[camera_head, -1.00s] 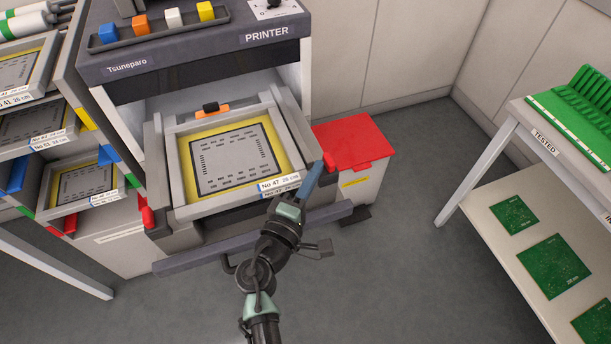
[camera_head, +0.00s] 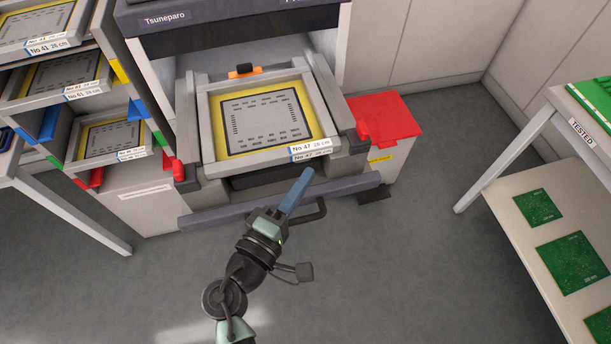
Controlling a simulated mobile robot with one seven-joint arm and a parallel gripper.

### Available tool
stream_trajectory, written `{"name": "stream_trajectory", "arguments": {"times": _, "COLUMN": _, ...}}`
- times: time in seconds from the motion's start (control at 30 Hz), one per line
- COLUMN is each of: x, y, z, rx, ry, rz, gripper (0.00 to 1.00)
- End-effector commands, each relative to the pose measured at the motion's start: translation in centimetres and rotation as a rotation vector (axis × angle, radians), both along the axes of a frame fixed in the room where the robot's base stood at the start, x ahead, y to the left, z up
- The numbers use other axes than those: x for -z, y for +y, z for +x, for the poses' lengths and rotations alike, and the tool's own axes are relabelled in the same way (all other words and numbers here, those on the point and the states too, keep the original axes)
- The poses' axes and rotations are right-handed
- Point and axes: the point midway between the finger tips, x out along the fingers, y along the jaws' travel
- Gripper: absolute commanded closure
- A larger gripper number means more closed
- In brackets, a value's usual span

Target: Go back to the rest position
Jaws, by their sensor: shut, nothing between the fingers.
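My gripper (camera_head: 304,178) is shut and empty, with its blue fingers pointing up and to the right. It is in front of the printer (camera_head: 240,40), over the front bar, near the lower right corner of the stencil frame as seen here. The stencil frame (camera_head: 208,127), labelled No 47, sits in the printer's opening. I cannot tell how much gap lies between my fingertips and the frame. My arm comes up from the bottom of the view.
A rack (camera_head: 133,75) with stencil frames stands at the left. A red-lidded bin (camera_head: 385,118) is right of the printer. A table marked TESTED (camera_head: 565,130) holds green boards on its lower shelf at the right. The grey floor (camera_head: 400,270) between is clear.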

Motion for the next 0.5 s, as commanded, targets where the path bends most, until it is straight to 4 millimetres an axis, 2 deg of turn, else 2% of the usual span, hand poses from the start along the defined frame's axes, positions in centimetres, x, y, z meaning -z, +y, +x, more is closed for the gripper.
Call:
{"name": "stream_trajectory", "arguments": {"times": 0.33, "x": -0.2, "y": 0.0, "z": 0.1, "rx": 0.001, "ry": -0.003, "rz": 0.006, "gripper": 1.0}}
{"name": "stream_trajectory", "arguments": {"times": 0.43, "x": -2.4, "y": -0.4, "z": 1.2, "rx": 0.008, "ry": -0.037, "rz": 0.079, "gripper": 1.0}}
{"name": "stream_trajectory", "arguments": {"times": 0.5, "x": -5.5, "y": -0.8, "z": 2.7, "rx": 0.013, "ry": -0.086, "rz": 0.188, "gripper": 1.0}}
